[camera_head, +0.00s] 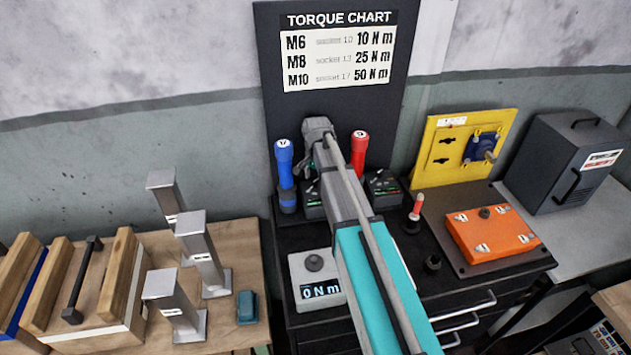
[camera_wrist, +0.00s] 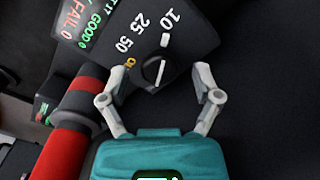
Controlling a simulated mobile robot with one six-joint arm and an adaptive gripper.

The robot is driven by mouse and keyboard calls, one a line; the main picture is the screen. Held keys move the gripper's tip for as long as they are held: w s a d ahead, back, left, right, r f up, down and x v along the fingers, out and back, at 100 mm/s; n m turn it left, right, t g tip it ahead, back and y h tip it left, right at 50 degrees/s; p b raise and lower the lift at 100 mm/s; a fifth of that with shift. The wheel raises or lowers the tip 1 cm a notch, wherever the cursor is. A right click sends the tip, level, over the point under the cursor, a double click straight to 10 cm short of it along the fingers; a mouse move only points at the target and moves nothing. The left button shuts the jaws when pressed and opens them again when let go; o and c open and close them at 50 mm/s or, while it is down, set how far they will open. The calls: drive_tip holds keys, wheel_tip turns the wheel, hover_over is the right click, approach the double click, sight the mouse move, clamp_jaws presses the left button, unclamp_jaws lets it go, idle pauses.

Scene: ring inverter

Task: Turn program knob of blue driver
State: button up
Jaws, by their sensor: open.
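The blue driver (camera_head: 285,165), marked 17 on top, stands upright left of my gripper (camera_head: 311,168) in the head view. A dark control box (camera_head: 314,207) stands beside it, partly hidden by my arm. In the wrist view a dark box with a display (camera_wrist: 88,22) reading FAIL, GOOD and a partly cut-off 17 carries a round black program knob (camera_wrist: 158,71). Labels 10, 25, 50 and an orange OFF surround the knob. My gripper (camera_wrist: 161,75) is open, its fingertips on either side of the knob in the picture. I cannot tell whether they touch it.
The red driver (camera_head: 359,152) stands close right of my gripper and shows at lower left in the wrist view (camera_wrist: 75,130). Another control box (camera_head: 383,189) is right of it. A white torque tester (camera_head: 316,278) stands in front, an orange plate (camera_head: 492,232) at right.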

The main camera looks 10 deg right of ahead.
drive_tip(key=c, duration=1)
drive_tip(key=shift+a, duration=0.15)
clamp_jaws()
